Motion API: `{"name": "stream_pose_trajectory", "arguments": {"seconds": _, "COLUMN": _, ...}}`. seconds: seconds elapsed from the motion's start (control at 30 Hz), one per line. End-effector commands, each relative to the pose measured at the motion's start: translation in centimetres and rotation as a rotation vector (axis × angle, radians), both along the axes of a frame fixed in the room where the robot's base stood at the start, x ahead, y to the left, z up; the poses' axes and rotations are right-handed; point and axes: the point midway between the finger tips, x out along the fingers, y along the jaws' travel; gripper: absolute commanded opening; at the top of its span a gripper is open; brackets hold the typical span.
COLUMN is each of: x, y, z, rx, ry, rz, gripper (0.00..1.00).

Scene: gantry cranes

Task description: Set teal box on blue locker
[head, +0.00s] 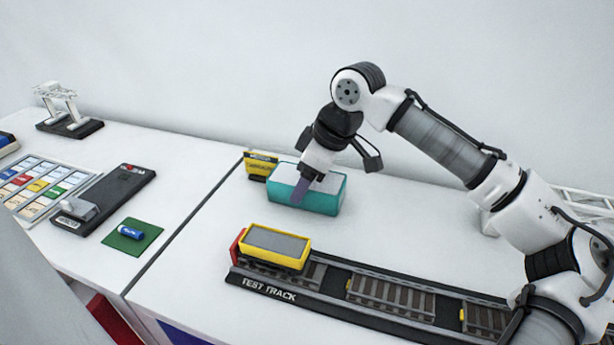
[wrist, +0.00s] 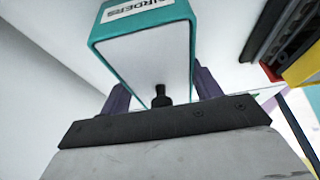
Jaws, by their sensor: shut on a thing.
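The teal box (head: 318,200) is an open-looking block with teal sides and a pale face. It is at the middle of the head view, on or just above the white table; I cannot tell which. In the wrist view the teal box (wrist: 150,45) fills the top middle, with a label reading "GIRDERS". My gripper (head: 299,192) comes down onto it and is shut on it; in the wrist view the gripper's dark fingers (wrist: 162,92) lie on either side. A blue panel (head: 183,334) shows below the table's front edge, mostly cut off; I cannot tell if it is the blue locker.
A yellow box (head: 259,164) stands close behind the teal box at left. A yellow wagon (head: 275,246) with a grey load sits on the test track (head: 390,296) in front. A red panel (head: 107,319) is under the left table.

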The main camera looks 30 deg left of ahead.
Motion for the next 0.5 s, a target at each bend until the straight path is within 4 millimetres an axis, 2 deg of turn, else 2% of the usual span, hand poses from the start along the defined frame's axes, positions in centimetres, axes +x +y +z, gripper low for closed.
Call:
{"name": "stream_pose_trajectory", "arguments": {"seconds": 0.17, "x": -0.01, "y": 0.02, "z": -0.29, "rx": 0.002, "ry": 0.000, "rz": 0.000, "gripper": 0.27}}
{"name": "stream_pose_trajectory", "arguments": {"seconds": 0.2, "x": 0.00, "y": 0.00, "z": -0.30, "rx": 0.000, "ry": 0.000, "rz": 0.000, "gripper": 0.67}}
{"name": "stream_pose_trajectory", "arguments": {"seconds": 0.33, "x": 0.00, "y": 0.00, "z": -0.28, "rx": -0.001, "ry": 0.000, "rz": 0.000, "gripper": 0.84}}
{"name": "stream_pose_trajectory", "arguments": {"seconds": 0.5, "x": 0.01, "y": 0.00, "z": -0.26, "rx": -0.001, "ry": 0.000, "rz": 0.000, "gripper": 0.85}}
